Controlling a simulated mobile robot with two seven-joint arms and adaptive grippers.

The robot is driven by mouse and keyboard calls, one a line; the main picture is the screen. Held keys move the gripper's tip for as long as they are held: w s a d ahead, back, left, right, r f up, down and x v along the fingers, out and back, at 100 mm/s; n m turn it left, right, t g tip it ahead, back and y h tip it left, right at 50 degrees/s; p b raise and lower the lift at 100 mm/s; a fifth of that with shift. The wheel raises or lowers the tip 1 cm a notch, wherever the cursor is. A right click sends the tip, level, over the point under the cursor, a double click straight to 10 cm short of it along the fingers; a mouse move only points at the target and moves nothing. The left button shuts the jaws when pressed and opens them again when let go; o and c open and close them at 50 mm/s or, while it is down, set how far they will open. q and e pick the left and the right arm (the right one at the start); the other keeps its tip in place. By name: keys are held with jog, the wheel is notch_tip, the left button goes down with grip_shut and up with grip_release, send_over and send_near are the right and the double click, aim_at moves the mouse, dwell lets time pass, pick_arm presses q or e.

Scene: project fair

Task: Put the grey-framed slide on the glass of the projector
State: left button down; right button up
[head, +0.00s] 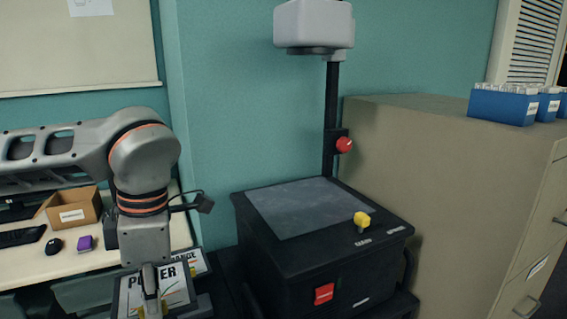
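The projector's dark glass (308,205) is the flat top of a black box (290,275) in the middle. It is bare. A post rises behind it to a grey head (314,25). A slide with "POWER" lettering (176,289) and a grey-looking frame is at the bottom left. A second lettered slide (197,262) shows partly behind it. My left gripper (151,305) points down in front of the POWER slide, left of the projector. A bit of yellow shows at its fingertips; I cannot tell whether it grips anything. My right gripper is out of view.
A yellow knob (361,219) stands up at the glass's right corner. A red switch (324,293) is on the box front, and a red knob (344,145) on the post. A beige cabinet (440,180) stands close on the right. A desk (30,268) with a cardboard box (74,209) is at left.

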pick_arm(q)
jog(key=shift+s+a+f+m, duration=0.1)
jog(key=shift+s+f+m, duration=0.15)
jog(key=shift+m, duration=0.15)
jog(key=shift+w+a+f+m, duration=0.1)
jog(key=shift+f+m, duration=0.15)
jog(key=shift+m, duration=0.25)
jog(key=w+f+m, duration=0.1)
jog(key=m, duration=0.1)
jog(key=w+a+f+m, duration=0.1)
jog(key=f+m, duration=0.1)
jog(key=shift+w+f+m+t, duration=0.15)
jog(key=shift+w+m+t, duration=0.05)
jog(key=shift+m+t, duration=0.1)
notch_tip(320, 180, down, 10)
jog(key=w+a+m+t+h, duration=0.1)
jog(key=a+m, duration=0.1)
jog(key=m, duration=1.4)
jog(key=shift+w+a+m, duration=0.3)
jog(key=shift+w+m, duration=0.05)
jog(key=shift+m, duration=0.05)
